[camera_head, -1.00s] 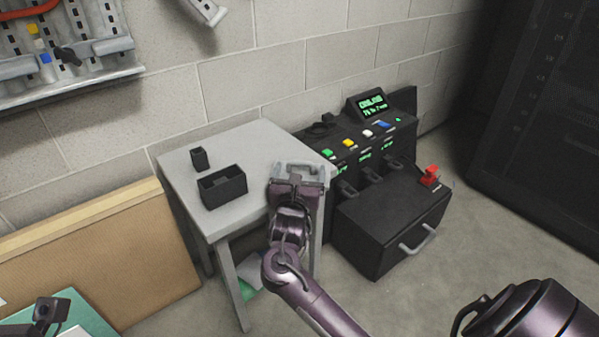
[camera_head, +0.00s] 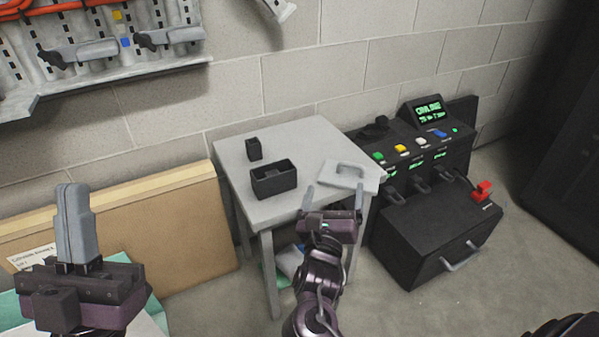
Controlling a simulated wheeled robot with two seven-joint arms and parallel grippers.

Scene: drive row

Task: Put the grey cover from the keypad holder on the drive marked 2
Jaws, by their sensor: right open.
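A light grey plate with a raised handle (camera_head: 349,173), which looks like the cover, lies flat at the right end of the grey table (camera_head: 300,135). My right gripper (camera_head: 332,193) is open and empty just in front of it, apart from its handle. The black drive unit (camera_head: 440,225) stands right of the table with coloured buttons, small green displays and levers. The number marks are too small to read, so I cannot tell which drive is 2. My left gripper (camera_head: 75,190) is at the lower left, fingers together and pointing up, with nothing visible between them.
An open black box (camera_head: 274,180) and a small black cup (camera_head: 254,149) stand on the table; I cannot tell which is the keypad holder. A red switch (camera_head: 482,191) sits on the drive unit. A wall rack (camera_head: 120,80) and cardboard panel (camera_head: 190,240) are at left.

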